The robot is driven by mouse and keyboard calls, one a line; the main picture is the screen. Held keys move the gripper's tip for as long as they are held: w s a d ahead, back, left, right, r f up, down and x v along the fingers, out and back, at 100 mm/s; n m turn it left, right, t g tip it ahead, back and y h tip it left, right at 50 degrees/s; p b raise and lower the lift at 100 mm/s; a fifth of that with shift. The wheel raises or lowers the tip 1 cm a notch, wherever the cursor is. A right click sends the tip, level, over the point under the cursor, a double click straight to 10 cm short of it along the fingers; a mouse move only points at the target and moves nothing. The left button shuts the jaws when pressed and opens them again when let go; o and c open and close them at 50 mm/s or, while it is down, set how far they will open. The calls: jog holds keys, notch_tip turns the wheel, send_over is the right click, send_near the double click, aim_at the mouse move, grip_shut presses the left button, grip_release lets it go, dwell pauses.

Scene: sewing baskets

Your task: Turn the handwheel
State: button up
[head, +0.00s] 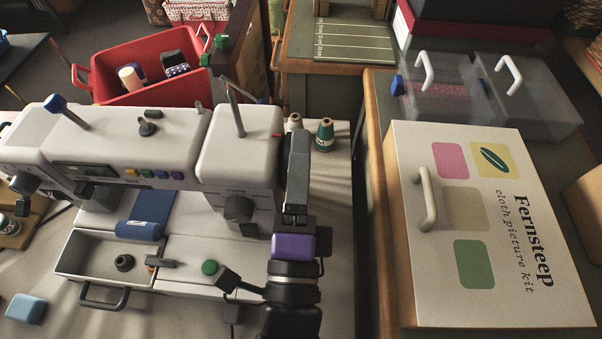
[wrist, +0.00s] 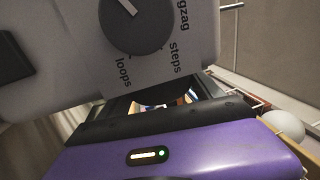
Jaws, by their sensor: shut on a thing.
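The white sewing machine (head: 160,140) stands on the table at the left in the head view. Its dark handwheel (head: 283,172) is at the right end of the machine, mostly hidden behind my gripper (head: 297,150). My gripper reaches up from the bottom and is shut on the handwheel at the machine's side. The contact itself is hard to see. In the wrist view my purple gripper body fills the bottom, and the machine's side with a dark dial (wrist: 137,22) is close above it. The handwheel cannot be made out clearly there.
Thread cones (head: 325,134) stand just right of the machine's end. A red basket (head: 115,66) is behind it. An open tray (head: 72,262) with small parts is in front. A large Fernsteep box (head: 400,290) lies to the right, with clear bins (head: 545,100) behind.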

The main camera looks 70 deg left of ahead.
jog(key=shift+f+y+b, duration=0.1)
jog(key=shift+y+b, duration=0.2)
jog(key=shift+b, duration=0.1)
jog(key=o, duration=1.4)
jog(key=shift+b+v, duration=1.1)
jog(key=shift+v, duration=2.8)
jog(key=shift+s, duration=0.1)
